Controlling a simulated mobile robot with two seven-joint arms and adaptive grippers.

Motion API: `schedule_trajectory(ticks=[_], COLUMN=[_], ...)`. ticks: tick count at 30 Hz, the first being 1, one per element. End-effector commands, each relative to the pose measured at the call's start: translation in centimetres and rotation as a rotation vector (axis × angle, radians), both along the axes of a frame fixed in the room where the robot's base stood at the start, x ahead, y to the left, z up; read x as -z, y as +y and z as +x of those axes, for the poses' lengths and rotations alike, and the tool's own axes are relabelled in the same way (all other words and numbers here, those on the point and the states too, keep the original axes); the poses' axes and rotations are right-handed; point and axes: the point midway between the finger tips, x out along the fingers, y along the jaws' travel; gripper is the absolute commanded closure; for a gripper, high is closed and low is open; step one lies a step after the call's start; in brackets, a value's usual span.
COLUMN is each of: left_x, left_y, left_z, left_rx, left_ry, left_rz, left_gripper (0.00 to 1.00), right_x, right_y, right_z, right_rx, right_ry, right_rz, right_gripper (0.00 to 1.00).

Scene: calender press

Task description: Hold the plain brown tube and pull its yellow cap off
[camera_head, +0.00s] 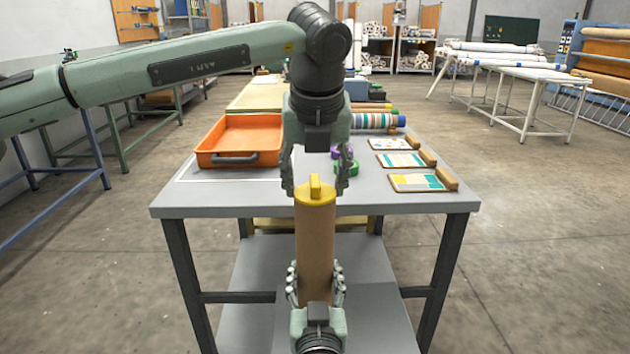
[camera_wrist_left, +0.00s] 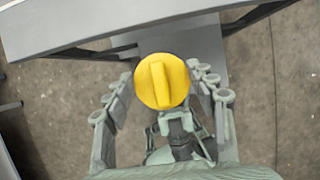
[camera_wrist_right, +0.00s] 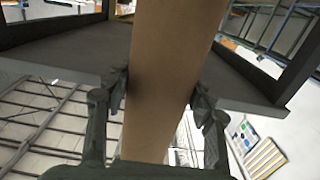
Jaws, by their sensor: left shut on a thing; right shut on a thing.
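The plain brown tube (camera_head: 316,238) stands upright in front of the table, with the yellow cap (camera_head: 315,193) on its top end. The cap is round with a raised bar grip, seen from above in the left wrist view (camera_wrist_left: 161,83). My left gripper (camera_head: 316,188) comes down from above, shut on the cap, one finger on each side. My right gripper (camera_head: 316,272) is below, shut on the tube's lower part. In the right wrist view the brown tube (camera_wrist_right: 172,80) runs between the fingers. The tube's bottom end is hidden.
The grey table (camera_head: 400,203) stands just behind the tube. It holds an orange tray (camera_head: 240,160) at left, a striped roll (camera_head: 372,122), and sample boards (camera_head: 415,182) at right. Small purple and green items lie behind my left gripper.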

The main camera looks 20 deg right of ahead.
Motion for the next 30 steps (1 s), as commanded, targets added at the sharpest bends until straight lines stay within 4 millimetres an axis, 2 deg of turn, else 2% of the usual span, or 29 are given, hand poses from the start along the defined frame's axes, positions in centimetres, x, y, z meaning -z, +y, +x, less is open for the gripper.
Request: schedule_trajectory(ticks=[5, 24, 30], left_x=[-0.5, -4.2, -4.5], left_y=[0.0, 0.0, 0.0], left_z=[0.0, 0.1, 0.0], left_rx=[0.000, -0.001, 0.000], left_ry=[-0.001, -0.002, 0.000], left_rz=[0.000, -0.001, 0.000], left_gripper=[0.67, 0.67, 0.67], right_x=[0.0, 0.0, 0.0], right_y=[0.0, 0.0, 0.0], right_z=[0.0, 0.0, 0.0], right_rx=[0.000, 0.000, 0.000], right_ry=[0.001, 0.001, 0.001], right_rz=[0.000, 0.000, 0.000], right_gripper=[0.71, 0.71, 0.71])
